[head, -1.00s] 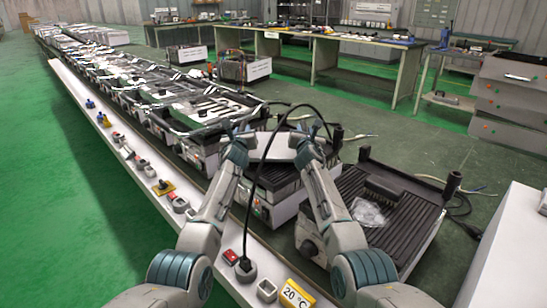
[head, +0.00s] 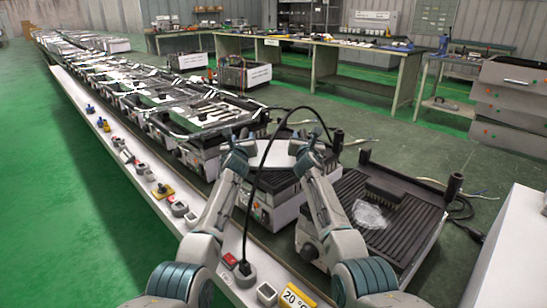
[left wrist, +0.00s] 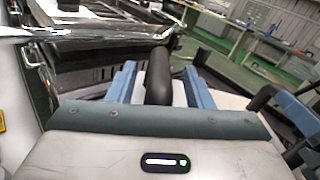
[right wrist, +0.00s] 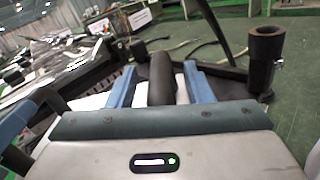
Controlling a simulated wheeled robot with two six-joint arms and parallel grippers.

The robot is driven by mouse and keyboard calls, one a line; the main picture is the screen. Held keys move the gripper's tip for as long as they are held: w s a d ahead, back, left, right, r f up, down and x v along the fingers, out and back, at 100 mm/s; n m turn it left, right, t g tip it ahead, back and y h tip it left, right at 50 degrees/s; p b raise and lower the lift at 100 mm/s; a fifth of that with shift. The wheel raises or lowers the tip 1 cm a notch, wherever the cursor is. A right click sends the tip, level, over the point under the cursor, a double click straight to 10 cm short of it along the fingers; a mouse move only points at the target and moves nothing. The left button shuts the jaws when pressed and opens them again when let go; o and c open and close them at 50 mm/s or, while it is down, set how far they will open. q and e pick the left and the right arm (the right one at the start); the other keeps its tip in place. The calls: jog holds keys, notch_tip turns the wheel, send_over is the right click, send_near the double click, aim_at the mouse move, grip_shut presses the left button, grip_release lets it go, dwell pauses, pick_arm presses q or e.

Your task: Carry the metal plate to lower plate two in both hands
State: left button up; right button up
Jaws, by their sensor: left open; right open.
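The metal plate (head: 275,153) is a pale, flat piece between my two grippers in the head view, over a dark lower unit (head: 285,180). Whether it touches this unit is hard to tell. My left gripper (head: 243,143) is at the plate's left side and my right gripper (head: 308,148) at its right side. In the left wrist view a black rounded handle (left wrist: 158,75) stands between the spread blue fingers. In the right wrist view another black handle (right wrist: 160,75) lies between the spread fingers. Both grippers are open. The arms partly hide the plate.
A ribbed black plate (head: 400,222) with a clear plastic bag (head: 369,215) lies to the right. A black cable (head: 262,165) arches in front of the plate. A black post (head: 453,187) rises at right. A row of units (head: 150,90) runs to the back left.

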pick_arm(q)
jog(key=shift+s, duration=0.75)
pick_arm(e)
jog(key=shift+r, duration=0.1)
jog(key=shift+s, duration=0.1)
pick_arm(q)
jog(key=s, duration=1)
jog(key=shift+s+r, duration=0.15)
jog(key=shift+s, duration=0.05)
pick_arm(e)
jog(key=s, duration=1.2)
jog(key=shift+a, duration=0.2)
pick_arm(q)
jog(key=shift+a, duration=0.1)
jog(key=shift+r, duration=0.1)
pick_arm(e)
jog(key=shift+r, duration=0.1)
